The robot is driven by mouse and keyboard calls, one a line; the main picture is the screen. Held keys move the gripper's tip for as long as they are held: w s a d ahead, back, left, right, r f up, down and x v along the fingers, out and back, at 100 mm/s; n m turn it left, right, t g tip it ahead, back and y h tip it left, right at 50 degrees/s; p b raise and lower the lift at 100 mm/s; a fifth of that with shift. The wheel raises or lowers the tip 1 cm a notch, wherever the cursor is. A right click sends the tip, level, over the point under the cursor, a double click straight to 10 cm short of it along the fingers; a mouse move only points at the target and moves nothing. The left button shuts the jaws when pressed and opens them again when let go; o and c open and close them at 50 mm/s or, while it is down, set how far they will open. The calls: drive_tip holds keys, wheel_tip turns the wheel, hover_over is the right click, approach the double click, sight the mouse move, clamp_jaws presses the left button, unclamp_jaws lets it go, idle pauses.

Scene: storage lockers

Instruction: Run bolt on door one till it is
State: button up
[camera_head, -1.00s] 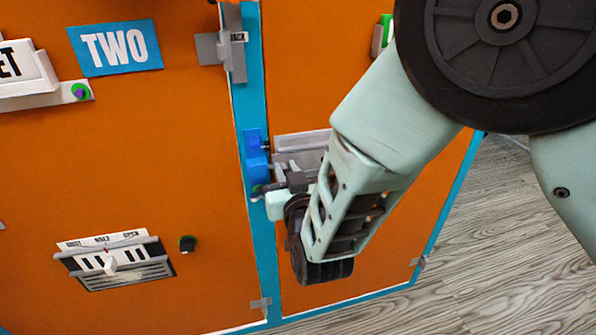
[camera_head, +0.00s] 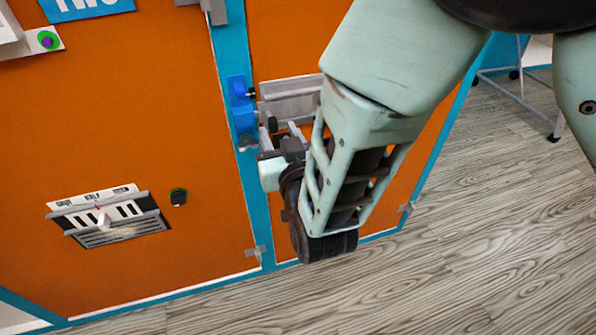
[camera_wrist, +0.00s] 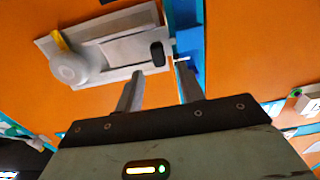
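A grey bolt plate (camera_head: 290,101) is on the right-hand orange door, beside a blue keeper (camera_head: 240,108) on the blue post. In the wrist view the bolt plate (camera_wrist: 118,50) carries a round grey knob (camera_wrist: 76,68) at its left and a black block at its right end, close to the blue keeper (camera_wrist: 188,55). Whether the bar enters the keeper I cannot tell. My gripper (camera_head: 280,134) is just below the plate in the head view. In the wrist view my gripper (camera_wrist: 158,83) has its fingers apart, nothing between them, to the right of the knob. No door-one label shows.
Wood floor (camera_head: 470,250) is open at the right front. A metal-legged stand (camera_head: 530,95) is at the far right.

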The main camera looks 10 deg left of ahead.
drive_tip(key=v, duration=1.2)
drive_tip(key=shift+w, duration=0.1)
drive_tip(key=s+d+r+n+g+h, duration=0.1)
drive_tip(key=s+d+g+h, duration=0.35)
drive_tip(key=d+g, duration=0.4)
drive_tip(key=s+d+r+n+g+h, duration=0.1)
drive_tip(key=s+d+r+g+h, duration=0.15)
drive_tip(key=s+d+g, duration=0.5)
wheel_tip(320, 180, up, 17)
drive_tip(key=w+d+p, duration=0.1)
drive_tip(key=d+p, duration=0.1)
drive_tip(key=p, duration=1.6)
drive_tip(key=shift+w+d+r, duration=0.2)
drive_tip(key=shift+w+d, duration=0.05)
drive_tip(key=shift+w, duration=0.1)
